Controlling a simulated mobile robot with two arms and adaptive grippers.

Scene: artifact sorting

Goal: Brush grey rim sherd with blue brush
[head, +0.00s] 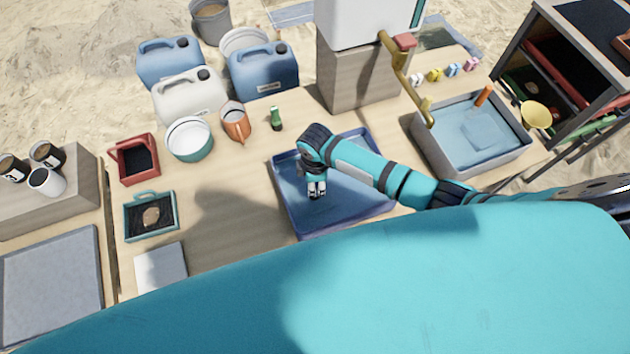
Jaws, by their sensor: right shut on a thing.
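My right gripper (317,190) reaches down over the blue tray (285,192) in the middle of the table. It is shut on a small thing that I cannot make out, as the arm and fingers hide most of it. I cannot pick out a grey rim sherd or a blue brush for sure. A brown sherd (151,216) lies on the dark bottom of a teal-framed, handled tray (131,235) at the left. My left gripper is not in view.
A red handled tray (120,171), a teal-and-white bowl (190,140), an orange jug (235,122) and a green bottle (276,118) stand behind and left. A grey water basin (437,164) with a brass tap is at right. Bare table lies left of the blue tray.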

